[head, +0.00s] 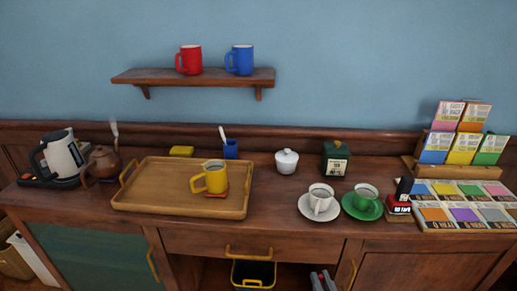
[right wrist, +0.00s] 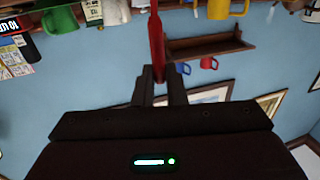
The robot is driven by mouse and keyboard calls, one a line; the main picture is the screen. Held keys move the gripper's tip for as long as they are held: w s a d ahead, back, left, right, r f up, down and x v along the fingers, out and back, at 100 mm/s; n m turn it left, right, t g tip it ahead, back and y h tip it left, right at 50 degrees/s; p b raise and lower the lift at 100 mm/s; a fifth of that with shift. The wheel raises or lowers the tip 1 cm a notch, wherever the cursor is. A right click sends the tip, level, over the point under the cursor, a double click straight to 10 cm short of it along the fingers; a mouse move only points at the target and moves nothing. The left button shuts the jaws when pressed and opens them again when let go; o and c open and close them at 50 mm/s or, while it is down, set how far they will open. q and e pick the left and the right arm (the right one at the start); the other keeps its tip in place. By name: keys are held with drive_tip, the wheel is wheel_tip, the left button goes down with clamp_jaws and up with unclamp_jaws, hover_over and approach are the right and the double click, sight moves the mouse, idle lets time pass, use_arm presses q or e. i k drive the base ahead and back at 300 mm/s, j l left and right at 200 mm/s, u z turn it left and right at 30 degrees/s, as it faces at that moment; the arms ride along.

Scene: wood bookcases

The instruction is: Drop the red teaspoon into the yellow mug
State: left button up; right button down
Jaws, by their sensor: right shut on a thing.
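The yellow mug (head: 214,178) stands upright on a red coaster in the wooden tray (head: 150,203); it also shows at the top edge of the right wrist view (right wrist: 222,9). My right gripper (head: 322,280) is at the bottom edge of the head view, in front of the counter and to the right of and nearer than the mug. In the right wrist view its fingers (right wrist: 163,84) are shut on the red teaspoon (right wrist: 157,45), which sticks out beyond the fingertips. The spoon's far end is cut off by the picture edge. My left gripper is not in view.
A blue holder (head: 231,149) and a sugar bowl (head: 287,161) are behind. A kettle (head: 62,153) and teapot (head: 103,162) stand left. A shelf (head: 200,77) holds red and blue mugs.

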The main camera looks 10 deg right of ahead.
sight(222, 184)
drive_tip(key=i+j+z, duration=0.2)
drive_tip(key=z, duration=0.15)
drive_tip(key=i+j+z, duration=0.15)
drive_tip(key=j+z, duration=0.25)
drive_tip(key=i+j+z, duration=0.1)
drive_tip(key=j+z, duration=0.25)
